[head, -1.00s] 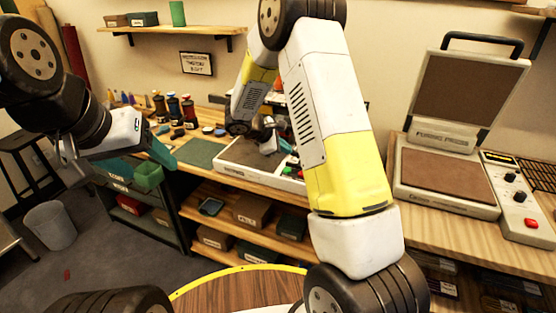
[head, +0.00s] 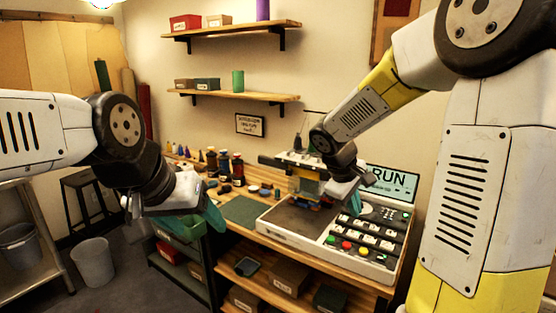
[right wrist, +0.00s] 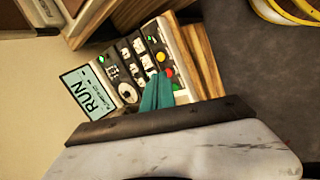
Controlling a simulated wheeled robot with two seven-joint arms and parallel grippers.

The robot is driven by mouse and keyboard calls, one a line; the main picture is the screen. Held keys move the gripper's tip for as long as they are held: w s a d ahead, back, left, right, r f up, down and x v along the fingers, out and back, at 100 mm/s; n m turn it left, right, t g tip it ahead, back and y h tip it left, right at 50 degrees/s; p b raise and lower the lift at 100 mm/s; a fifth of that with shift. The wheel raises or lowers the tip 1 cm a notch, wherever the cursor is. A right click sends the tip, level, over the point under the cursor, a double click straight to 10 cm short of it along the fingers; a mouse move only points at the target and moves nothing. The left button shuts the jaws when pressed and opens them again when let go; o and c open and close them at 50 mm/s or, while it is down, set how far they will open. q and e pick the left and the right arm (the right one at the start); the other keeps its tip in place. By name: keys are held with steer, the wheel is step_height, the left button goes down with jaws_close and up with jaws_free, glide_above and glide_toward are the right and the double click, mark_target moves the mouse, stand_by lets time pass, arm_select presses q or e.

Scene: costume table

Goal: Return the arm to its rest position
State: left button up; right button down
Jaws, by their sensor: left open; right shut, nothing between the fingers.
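My right arm comes in from the right in the head view. My right gripper (head: 355,203) has teal fingers and is shut and empty, in front of the machine's RUN screen and above its button panel. The same shut fingers show in the right wrist view (right wrist: 157,92), with the panel and screen behind them. My left arm comes in from the left. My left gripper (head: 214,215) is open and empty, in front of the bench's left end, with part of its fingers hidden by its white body.
The machine (head: 298,239) with buttons and a RUN screen (head: 393,184) sits on the wooden bench. Thread spools (head: 224,164) and a green mat (head: 241,210) lie left of it. Shelves (head: 238,33) hang above. A grey bin (head: 94,262) stands on the floor at left.

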steer(key=s+a+r+m+t+y, duration=0.1)
steer(key=s+a+r+m+y, duration=0.2)
steer(key=s, duration=0.6)
steer(key=s+a+r+m+t+y, duration=0.2)
steer(key=s+a+r+m+y, duration=0.1)
steer(key=s, duration=0.6)
step_height(320, 180, up, 3)
steer(key=shift+s+a+f+m+y, duration=0.2)
steer(key=shift+s+m+y, duration=0.15)
steer(key=shift+m, duration=0.45)
stand_by(5.2)
